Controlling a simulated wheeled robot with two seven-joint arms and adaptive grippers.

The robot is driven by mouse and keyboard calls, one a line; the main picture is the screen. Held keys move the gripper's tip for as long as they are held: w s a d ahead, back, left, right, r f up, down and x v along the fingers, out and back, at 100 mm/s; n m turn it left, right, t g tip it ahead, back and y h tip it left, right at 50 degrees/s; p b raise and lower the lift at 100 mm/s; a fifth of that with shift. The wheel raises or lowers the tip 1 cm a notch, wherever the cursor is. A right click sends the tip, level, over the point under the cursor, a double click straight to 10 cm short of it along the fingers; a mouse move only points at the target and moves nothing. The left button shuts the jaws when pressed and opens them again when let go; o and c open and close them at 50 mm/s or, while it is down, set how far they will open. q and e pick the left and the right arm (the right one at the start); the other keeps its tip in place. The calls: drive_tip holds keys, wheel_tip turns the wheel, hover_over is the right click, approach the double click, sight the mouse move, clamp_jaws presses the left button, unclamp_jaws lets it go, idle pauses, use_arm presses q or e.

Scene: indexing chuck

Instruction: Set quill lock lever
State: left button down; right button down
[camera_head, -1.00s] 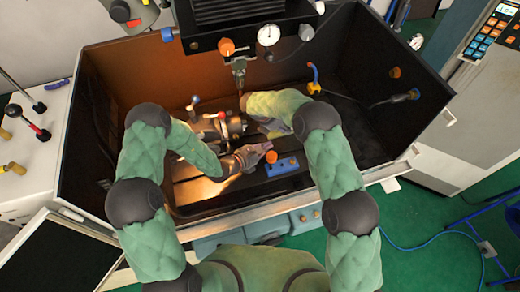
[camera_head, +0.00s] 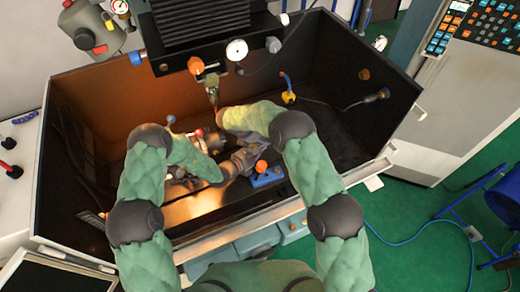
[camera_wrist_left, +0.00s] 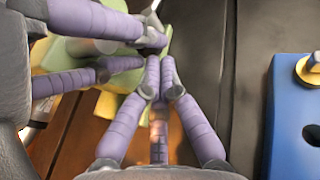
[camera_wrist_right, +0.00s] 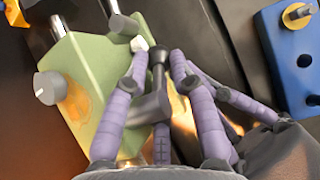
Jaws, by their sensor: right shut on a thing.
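In the right wrist view, a dark lever with a black round knob (camera_wrist_right: 158,56) stands beside a light green housing (camera_wrist_right: 92,85). My right gripper (camera_wrist_right: 160,65) is shut around this lever, with fingers on both sides of it. My left gripper (camera_wrist_left: 158,72) has its purple fingertips together, with nothing seen between them. It is close to the right gripper's fingers, which enter the left wrist view from the upper left and partly hide the green housing (camera_wrist_left: 95,58). In the head view both grippers are close together inside the machine enclosure, and the lever is hidden there.
A blue block (camera_head: 266,180) with an orange knob (camera_head: 262,166) sits just right of the grippers. A grey knob (camera_wrist_right: 48,88) is on the housing's left side. The machine's spindle (camera_head: 212,88) hangs close behind the hands.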

use_arm(q)
drive_tip(key=shift+w+d, duration=0.25)
drive_tip(key=shift+d, duration=0.05)
use_arm(e)
drive_tip(key=shift+w+a+r, duration=0.1)
drive_tip(key=shift+w+r, duration=0.2)
drive_tip(key=shift+r, duration=0.1)
use_arm(q)
drive_tip(key=shift+r+h, duration=0.1)
drive_tip(key=shift+h, duration=0.2)
use_arm(e)
drive_tip(key=shift+s+a, duration=0.1)
drive_tip(key=shift+a, duration=0.05)
use_arm(q)
drive_tip(key=shift+w+d, duration=0.1)
use_arm(e)
drive_tip(key=c, duration=1.1)
unclamp_jaws()
use_arm(q)
drive_tip(key=shift+w, duration=0.1)
use_arm(e)
drive_tip(key=shift+f, duration=0.25)
drive_tip(key=shift+s, duration=0.1)
